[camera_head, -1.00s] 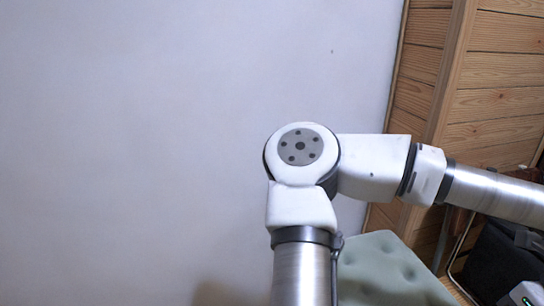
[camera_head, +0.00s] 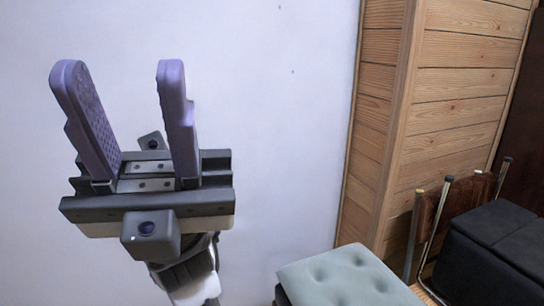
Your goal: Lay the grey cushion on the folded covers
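My gripper (camera_head: 125,125) is raised in the left part of the head view, in front of the white wall. Its two purple fingers point up and stand wide apart with nothing between them. A pale grey-green tufted cushion (camera_head: 345,278) shows at the bottom, right of the middle, cut off by the lower edge. It lies on something dark, of which only a sliver shows at its left side. My gripper is above and to the left of the cushion, apart from it. I cannot make out any folded covers.
A wood-panelled partition (camera_head: 450,100) stands at the right behind the cushion. A dark padded seat or box (camera_head: 495,250) and a metal-framed chair (camera_head: 443,215) stand at the lower right. The white wall (camera_head: 275,120) behind my gripper is bare.

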